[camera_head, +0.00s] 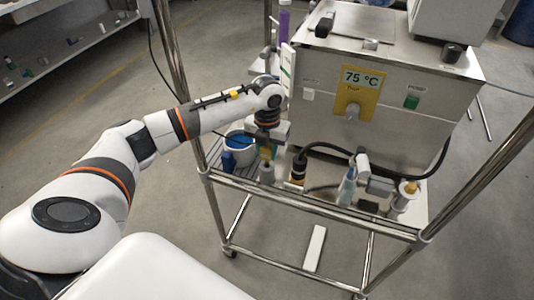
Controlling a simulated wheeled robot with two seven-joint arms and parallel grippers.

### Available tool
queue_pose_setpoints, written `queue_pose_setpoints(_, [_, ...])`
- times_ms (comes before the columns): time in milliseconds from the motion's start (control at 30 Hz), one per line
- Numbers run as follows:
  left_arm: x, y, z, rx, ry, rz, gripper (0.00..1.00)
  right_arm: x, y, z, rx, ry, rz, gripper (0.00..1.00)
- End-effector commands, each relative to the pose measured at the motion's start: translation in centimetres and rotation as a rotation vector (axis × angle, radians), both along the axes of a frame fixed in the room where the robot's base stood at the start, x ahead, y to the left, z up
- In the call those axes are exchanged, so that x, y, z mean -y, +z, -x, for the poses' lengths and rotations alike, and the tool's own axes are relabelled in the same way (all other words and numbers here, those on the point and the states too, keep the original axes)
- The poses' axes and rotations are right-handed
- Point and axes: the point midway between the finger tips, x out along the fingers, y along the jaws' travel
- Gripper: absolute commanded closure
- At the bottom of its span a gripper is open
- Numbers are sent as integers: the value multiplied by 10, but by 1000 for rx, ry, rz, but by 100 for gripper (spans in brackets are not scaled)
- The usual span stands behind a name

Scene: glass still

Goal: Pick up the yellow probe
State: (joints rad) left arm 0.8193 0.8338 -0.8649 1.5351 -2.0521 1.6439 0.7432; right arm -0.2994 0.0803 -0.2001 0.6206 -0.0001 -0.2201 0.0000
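My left gripper (267,146) points down at the front left of the steel cart's shelf. A small yellow piece (266,154), which may be the yellow probe, shows between or just behind its fingers, above a grey bottle-shaped holder (267,172). The fingers are small and partly hidden, so I cannot tell whether they are closed on it. Another yellow-topped piece (410,187) stands in a pale holder at the shelf's right end. My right gripper is not in view.
A steel bath (320,120) with a 75 °C display (360,78) stands behind. A blue-and-white tub (238,146), a dark bottle (298,168), a pale blue bottle (347,187) and a black hose (325,147) crowd the shelf. The cart's front rail (310,204) borders it.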

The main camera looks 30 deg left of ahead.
Motion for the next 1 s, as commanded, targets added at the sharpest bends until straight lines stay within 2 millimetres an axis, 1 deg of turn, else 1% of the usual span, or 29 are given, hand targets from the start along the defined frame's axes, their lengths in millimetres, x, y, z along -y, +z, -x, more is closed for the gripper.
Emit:
queue_pose_setpoints(33, [0, 0, 0, 0, 0, 0, 92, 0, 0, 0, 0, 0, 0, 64])
queue_pose_setpoints(67, [0, 0, 0, 0, 0, 0, 97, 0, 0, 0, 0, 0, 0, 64])
queue_pose_setpoints(100, [0, 0, 0, 0, 0, 0, 99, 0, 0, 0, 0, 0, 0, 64])
queue_pose_setpoints(267, [0, 2, 0, 1, 0, 0, 99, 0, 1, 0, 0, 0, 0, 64])
queue_pose_setpoints(833, [0, 19, 0, 1, 0, 0, 99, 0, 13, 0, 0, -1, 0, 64])
queue_pose_setpoints(1000, [0, 21, 0, 1, 0, 0, 99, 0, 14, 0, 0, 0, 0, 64])
